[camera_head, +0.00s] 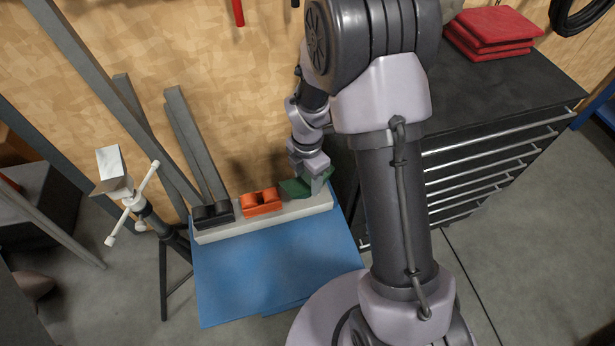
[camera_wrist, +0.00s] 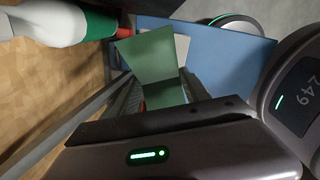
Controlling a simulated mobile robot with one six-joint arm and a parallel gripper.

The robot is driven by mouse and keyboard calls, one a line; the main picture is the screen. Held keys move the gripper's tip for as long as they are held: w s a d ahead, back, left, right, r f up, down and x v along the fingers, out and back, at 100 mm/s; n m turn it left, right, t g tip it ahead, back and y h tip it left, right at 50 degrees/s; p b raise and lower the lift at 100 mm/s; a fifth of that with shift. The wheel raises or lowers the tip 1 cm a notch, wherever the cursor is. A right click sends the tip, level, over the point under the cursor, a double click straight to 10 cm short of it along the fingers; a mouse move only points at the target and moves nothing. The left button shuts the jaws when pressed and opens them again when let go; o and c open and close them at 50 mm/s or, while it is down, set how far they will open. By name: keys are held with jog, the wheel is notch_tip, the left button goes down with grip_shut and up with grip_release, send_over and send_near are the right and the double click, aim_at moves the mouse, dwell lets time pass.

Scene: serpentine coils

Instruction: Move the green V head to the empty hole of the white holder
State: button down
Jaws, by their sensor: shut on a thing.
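The long white holder (camera_head: 225,232) lies along the back of the blue table. A black V head (camera_head: 213,213) stands at its left end and an orange V head (camera_head: 261,201) near its middle. The green V head (camera_head: 294,187) is at the holder's right end, tilted in the head view. My gripper (camera_head: 317,179) is shut on it from above. In the wrist view the green V head (camera_wrist: 150,56) shows two angled faces beyond my gripper's dark body. I cannot tell whether it touches the holder. I cannot make out an empty hole.
The blue tabletop (camera_head: 265,270) is clear in front of the holder. Grey metal bars (camera_head: 190,140) lean behind it. A white-handled stand (camera_head: 132,200) is at left. A dark drawer cabinet (camera_head: 500,120) is at right. A white and green bottle (camera_wrist: 50,22) shows in the wrist view.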

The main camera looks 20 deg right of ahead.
aim_at(307, 183)
jog(key=shift+f+b, duration=0.75)
jog(key=shift+f, duration=0.6)
jog(key=shift+f, duration=0.1)
jog(key=shift+f+b, duration=0.5)
jog(key=shift+f, duration=0.15)
jog(key=shift+c, duration=2.2)
grip_release()
jog(key=shift+f, duration=0.1)
notch_tip(307, 183, up, 18)
jog(key=p, duration=0.7)
jog(key=shift+f, duration=0.15)
